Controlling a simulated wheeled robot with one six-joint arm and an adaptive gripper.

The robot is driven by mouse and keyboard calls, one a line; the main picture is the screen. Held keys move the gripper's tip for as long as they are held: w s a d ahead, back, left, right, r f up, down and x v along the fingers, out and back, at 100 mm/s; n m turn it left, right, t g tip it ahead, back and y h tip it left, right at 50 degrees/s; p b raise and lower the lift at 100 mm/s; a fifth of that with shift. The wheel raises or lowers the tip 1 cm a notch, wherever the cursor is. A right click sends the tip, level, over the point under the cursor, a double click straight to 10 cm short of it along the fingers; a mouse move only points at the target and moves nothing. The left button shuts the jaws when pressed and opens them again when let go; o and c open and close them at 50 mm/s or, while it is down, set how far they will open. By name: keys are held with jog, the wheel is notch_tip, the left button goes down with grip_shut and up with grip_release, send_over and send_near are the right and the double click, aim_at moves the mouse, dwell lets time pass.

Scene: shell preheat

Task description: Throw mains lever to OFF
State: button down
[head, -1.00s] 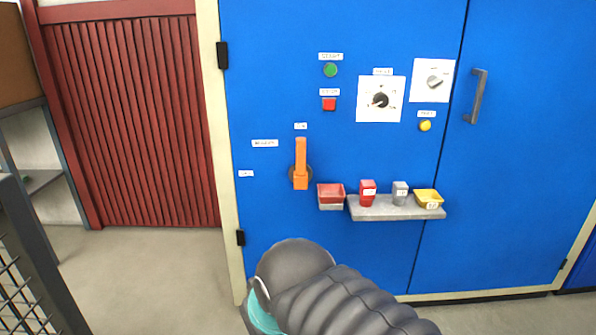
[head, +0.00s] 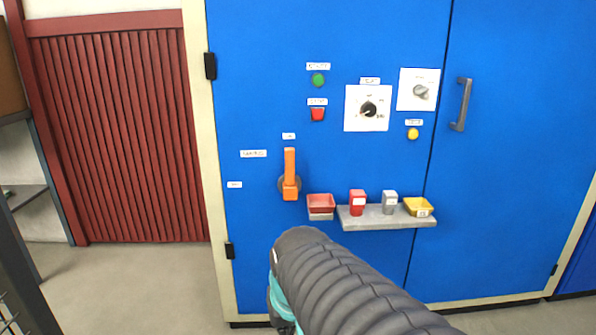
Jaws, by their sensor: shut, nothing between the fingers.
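The orange mains lever (head: 290,168) is on the blue cabinet door in the head view. It stands upright, its handle pointing up from a round pivot. A small label (head: 288,136) sits just above its tip, another (head: 235,184) sits to the left at pivot height, and a longer label (head: 253,153) sits to its upper left. Their print is too blurred to read surely. My dark ridged arm with a teal part is at the bottom centre, below the lever and apart from it in the picture. My gripper's fingers do not show.
A red bin (head: 320,203) hangs right of the lever. Beside it a grey shelf (head: 385,222) holds a red cup, a grey cup and a yellow tray. Green and red buttons and two dials are above. A door handle (head: 461,104) is at right. The floor left of the cabinet is clear.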

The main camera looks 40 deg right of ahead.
jog(key=w+d+f+m+t+y+b, duration=0.15)
jog(key=w+d+m, duration=0.25)
jog(key=d, duration=0.4)
jog(key=w+d+m+t+y+b, duration=0.1)
jog(key=w+d+m+t+y, duration=0.15)
jog(key=w+d+m, duration=0.4)
jog(key=w+d+m+t+y+b, duration=0.1)
jog(key=w+d+t, duration=0.15)
jog(key=d, duration=0.65)
jog(key=w+d+r+t, duration=0.3)
jog(key=d+r, duration=0.1)
jog(key=r, duration=0.3)
jog(key=w+d+r+t, duration=0.3)
jog(key=d+r+t, duration=0.1)
jog(key=r, duration=0.4)
jog(key=shift+d+b, duration=0.2)
jog(key=shift+b, duration=0.1)
jog(key=shift+w+r, duration=0.1)
jog(key=shift+w, duration=0.1)
